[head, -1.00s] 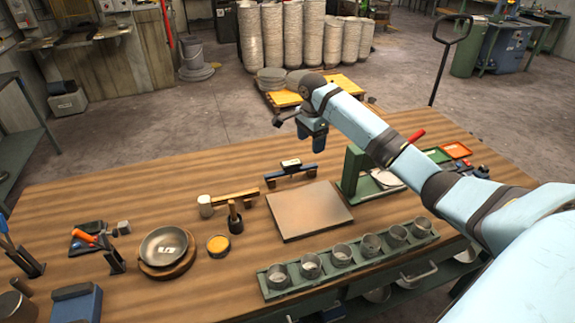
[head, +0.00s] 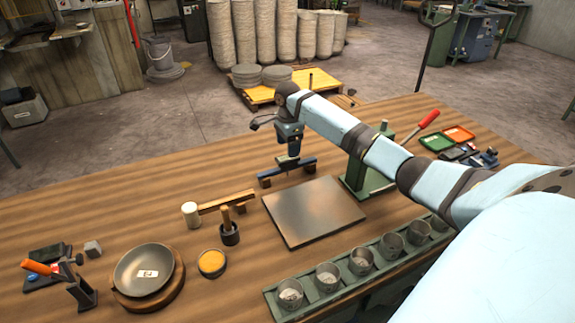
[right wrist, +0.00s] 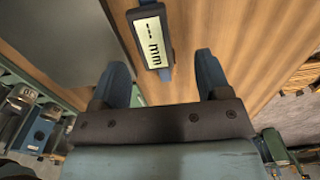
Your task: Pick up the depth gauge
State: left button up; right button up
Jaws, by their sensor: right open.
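The depth gauge (head: 297,169) is a dark blue bar with a small display, resting across two small wooden blocks behind the grey-brown square plate. In the right wrist view the gauge (right wrist: 151,38) shows its pale display reading dashes and "mm", ahead of and roughly between the fingers. My right gripper (head: 289,150) is just above the gauge's middle, pointing down, and partly hides it. In the right wrist view the gripper (right wrist: 161,68) has its two blue fingers well apart with nothing held between them. My left gripper is out of view.
The square plate (head: 313,211) lies in front of the gauge. A green stand (head: 362,172) with a red-handled lever is at its right. A wooden mallet (head: 226,201) lies at its left. A green rack of metal cups (head: 326,278) runs along the front edge.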

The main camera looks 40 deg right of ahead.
aim_at(288, 162)
notch_tip(288, 162, down, 2)
jog(key=shift+f, duration=0.15)
jog(key=f, duration=0.3)
jog(key=shift+s+a+f, duration=0.3)
jog(key=shift+w+f, duration=0.1)
jog(key=shift+f, duration=0.4)
jog(key=c, duration=1.1)
jog(key=shift+c, duration=0.2)
jog(key=shift+r, duration=0.15)
